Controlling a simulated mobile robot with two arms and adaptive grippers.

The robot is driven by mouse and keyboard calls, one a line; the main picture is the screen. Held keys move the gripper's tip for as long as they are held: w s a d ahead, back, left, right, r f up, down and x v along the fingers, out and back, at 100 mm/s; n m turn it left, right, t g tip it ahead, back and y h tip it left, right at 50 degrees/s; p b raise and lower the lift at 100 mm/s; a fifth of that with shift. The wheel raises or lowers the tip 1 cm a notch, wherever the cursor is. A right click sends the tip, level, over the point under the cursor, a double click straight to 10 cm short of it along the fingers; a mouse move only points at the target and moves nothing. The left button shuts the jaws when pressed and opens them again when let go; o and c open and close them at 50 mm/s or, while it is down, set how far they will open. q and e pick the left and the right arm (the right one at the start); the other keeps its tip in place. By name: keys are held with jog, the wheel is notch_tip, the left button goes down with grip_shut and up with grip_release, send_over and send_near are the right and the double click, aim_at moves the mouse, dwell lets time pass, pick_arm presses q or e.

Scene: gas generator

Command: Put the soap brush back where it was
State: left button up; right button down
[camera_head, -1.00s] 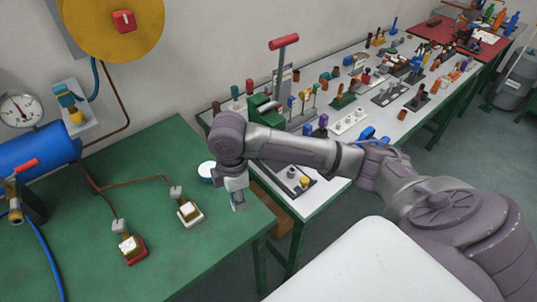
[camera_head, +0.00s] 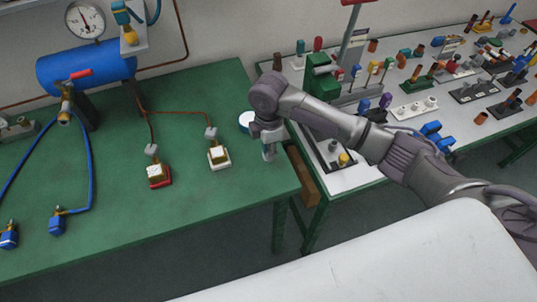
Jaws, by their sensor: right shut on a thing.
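My right gripper (camera_head: 268,152) points down over the right end of the green table (camera_head: 215,85). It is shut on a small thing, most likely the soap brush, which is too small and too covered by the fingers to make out. A round white dish with a blue rim (camera_head: 246,120) stands just behind the gripper, partly hidden by it. I cannot tell whether the held thing touches the table. My left gripper is out of view.
Two small gauge blocks, one on a red base (camera_head: 158,174) and one on a white base (camera_head: 219,157), stand left of the gripper. A blue tank (camera_head: 85,66) is at the back left. A white table (camera_head: 355,180) with many parts is at the right. The green table's front is clear.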

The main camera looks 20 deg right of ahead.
jog(key=shift+w+a+f, duration=0.1)
jog(key=shift+w+f, duration=0.05)
jog(key=shift+w, duration=0.05)
notch_tip(320, 180, down, 3)
jog(key=shift+f+p, duration=0.1)
jog(key=shift+p, duration=0.45)
jog(key=shift+f, duration=0.4)
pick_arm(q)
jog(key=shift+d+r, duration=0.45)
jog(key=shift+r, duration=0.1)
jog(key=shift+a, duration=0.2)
pick_arm(e)
jog(key=shift+f, duration=0.1)
jog(key=c, duration=0.9)
grip_release()
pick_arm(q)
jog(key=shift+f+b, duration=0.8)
pick_arm(e)
notch_tip(320, 180, up, 12)
jog(key=shift+r, duration=0.15)
